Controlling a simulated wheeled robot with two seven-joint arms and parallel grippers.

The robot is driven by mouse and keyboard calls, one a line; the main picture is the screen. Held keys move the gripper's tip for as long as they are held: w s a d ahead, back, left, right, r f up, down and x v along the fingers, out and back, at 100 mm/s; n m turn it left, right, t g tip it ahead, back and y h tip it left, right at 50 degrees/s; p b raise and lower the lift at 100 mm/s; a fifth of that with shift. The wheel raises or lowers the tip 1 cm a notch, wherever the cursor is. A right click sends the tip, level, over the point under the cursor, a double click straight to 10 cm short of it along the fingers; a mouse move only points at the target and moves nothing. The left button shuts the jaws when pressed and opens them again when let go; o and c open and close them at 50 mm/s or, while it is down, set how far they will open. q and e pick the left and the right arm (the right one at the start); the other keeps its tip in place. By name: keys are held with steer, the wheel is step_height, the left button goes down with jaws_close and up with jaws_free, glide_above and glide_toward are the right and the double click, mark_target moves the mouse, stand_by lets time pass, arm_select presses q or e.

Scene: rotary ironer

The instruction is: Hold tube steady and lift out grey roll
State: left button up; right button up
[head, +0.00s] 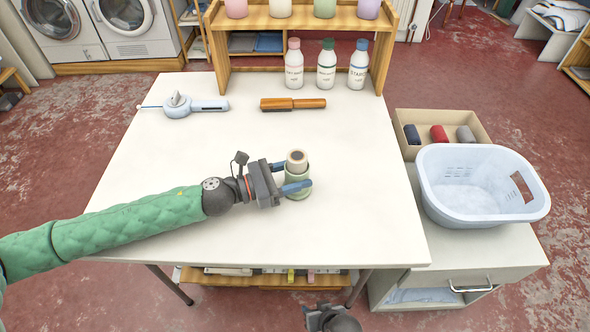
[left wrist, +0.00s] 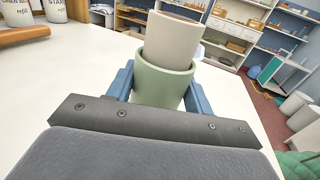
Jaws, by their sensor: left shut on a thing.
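A pale green tube (head: 297,190) stands upright on the white table. A beige-grey roll (head: 297,158) with a brown core sits in it, its upper part above the rim. My left gripper (head: 296,178) is shut around the tube, one blue finger on each side. The left wrist view shows the tube (left wrist: 162,84) between the fingers and the roll (left wrist: 172,40) sticking out of its top, slightly tilted in that view. My right gripper (head: 325,316) is low at the bottom edge, away from the tube; its fingers are not clear.
A cardboard box (head: 400,121) with a blue, a red and a grey roll stands at right, behind a pale blue basket (head: 475,210). A wooden brush (head: 292,104), a light blue tool (head: 195,106) and several bottles (head: 326,68) are at the table's back. The front table is clear.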

arm_select(q)
steer(key=shift+f, duration=0.3)
stand_by(0.5)
steer(key=o, duration=0.8)
steer(key=shift+c, duration=0.2)
steer(key=shift+r+p, duration=0.3)
steer(key=shift+p, duration=0.1)
steer(key=shift+c, duration=0.4)
steer(key=c, duration=0.8)
